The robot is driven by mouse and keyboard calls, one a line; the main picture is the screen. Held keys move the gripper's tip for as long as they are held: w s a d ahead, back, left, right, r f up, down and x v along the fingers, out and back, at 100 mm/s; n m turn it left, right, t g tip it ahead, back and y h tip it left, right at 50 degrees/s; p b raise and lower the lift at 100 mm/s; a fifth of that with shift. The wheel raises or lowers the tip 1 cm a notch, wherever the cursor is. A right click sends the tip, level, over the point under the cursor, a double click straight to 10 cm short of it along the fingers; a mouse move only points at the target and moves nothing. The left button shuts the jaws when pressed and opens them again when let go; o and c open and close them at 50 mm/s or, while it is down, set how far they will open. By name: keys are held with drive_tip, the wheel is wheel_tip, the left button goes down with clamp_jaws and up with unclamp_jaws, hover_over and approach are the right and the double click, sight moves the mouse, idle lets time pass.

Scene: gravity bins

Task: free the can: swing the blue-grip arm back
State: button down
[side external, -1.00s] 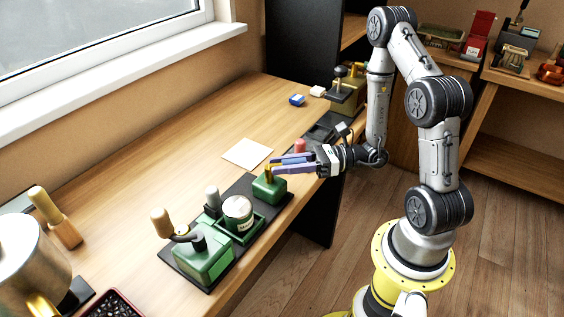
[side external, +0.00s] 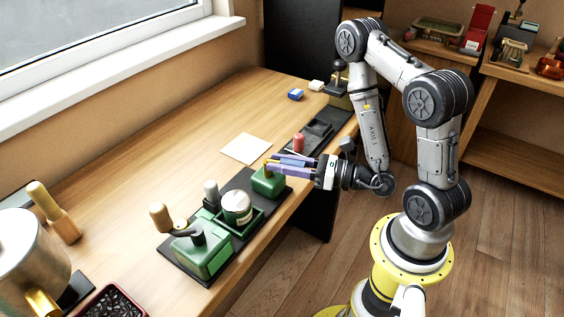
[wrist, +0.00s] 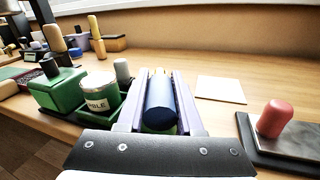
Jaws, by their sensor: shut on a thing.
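At the base's right end is a green block (side external: 268,182). My gripper (side external: 271,163) is at that block, its purple fingers level and pointing left. In the wrist view, my gripper (wrist: 158,75) is shut on the blue grip (wrist: 160,108), a dark blue cylinder lying between the fingers. The rest of the arm is mostly hidden by fingers and grip.
A green box with a black crank and wooden knob (side external: 159,215) stands left of the can. A grey peg (side external: 211,191) is beside the can. A red knob (side external: 298,143) rises from a black tray behind my gripper. White paper (side external: 246,148) lies flat on the table.

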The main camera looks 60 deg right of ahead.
drive_tip(key=c, duration=0.6)
unclamp_jaws()
drive_tip(key=shift+v, duration=2.5)
drive_tip(key=shift+r, duration=3.5)
